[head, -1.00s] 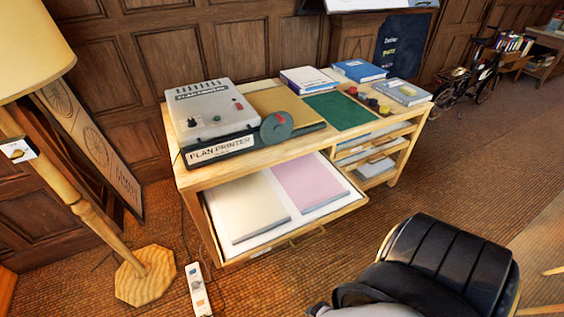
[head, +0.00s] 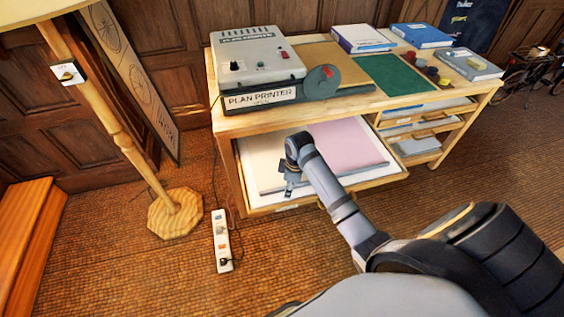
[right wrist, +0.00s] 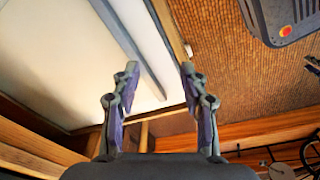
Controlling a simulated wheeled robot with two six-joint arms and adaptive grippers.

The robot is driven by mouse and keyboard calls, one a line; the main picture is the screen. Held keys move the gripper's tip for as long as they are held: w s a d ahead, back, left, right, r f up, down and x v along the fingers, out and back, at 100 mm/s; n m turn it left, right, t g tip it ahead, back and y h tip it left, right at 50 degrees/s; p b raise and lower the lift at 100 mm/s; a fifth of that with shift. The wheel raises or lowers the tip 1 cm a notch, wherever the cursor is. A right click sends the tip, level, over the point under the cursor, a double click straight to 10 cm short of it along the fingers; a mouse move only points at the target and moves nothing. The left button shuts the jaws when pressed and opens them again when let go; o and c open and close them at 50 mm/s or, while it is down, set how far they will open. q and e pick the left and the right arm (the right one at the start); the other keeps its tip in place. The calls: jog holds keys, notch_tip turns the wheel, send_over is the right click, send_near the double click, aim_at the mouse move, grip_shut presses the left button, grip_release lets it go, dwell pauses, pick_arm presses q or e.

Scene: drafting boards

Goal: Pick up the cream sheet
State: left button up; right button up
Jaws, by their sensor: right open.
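The cream sheet (head: 266,160) lies flat in the left half of the pulled-out drawer, partly hidden by my right arm. It fills the left of the right wrist view (right wrist: 55,60), with a grey edge along its right side. My right gripper (head: 290,190) is at the sheet's front edge, pointing down. In the right wrist view its two fingers (right wrist: 158,75) are apart with nothing held between them. One finger is by the sheet's grey edge, the other near the drawer's wooden front; I cannot tell if either touches. My left gripper is not in view.
A pink sheet (head: 345,145) lies beside the cream one in the drawer (head: 392,175). The plan printer (head: 258,68) and a green mat (head: 397,82) are on the tabletop above. A lamp stand (head: 174,213) and a power strip (head: 222,240) stand on the floor to the left.

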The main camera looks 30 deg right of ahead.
jog(key=w+r+n, duration=0.3)
jog(key=w+r, duration=0.1)
jog(key=r, duration=0.1)
send_over(283, 188)
jog(key=shift+g+y, duration=0.3)
jog(key=f, duration=0.4)
jog(key=shift+s+d+f+b, duration=0.15)
jog(key=shift+d+b, duration=0.1)
jog(key=shift+b, duration=0.15)
jog(key=shift+w+f+b, duration=0.2)
jog(key=shift+f+b, duration=0.1)
jog(key=shift+f, duration=2.75)
jog(key=shift+c, duration=0.2)
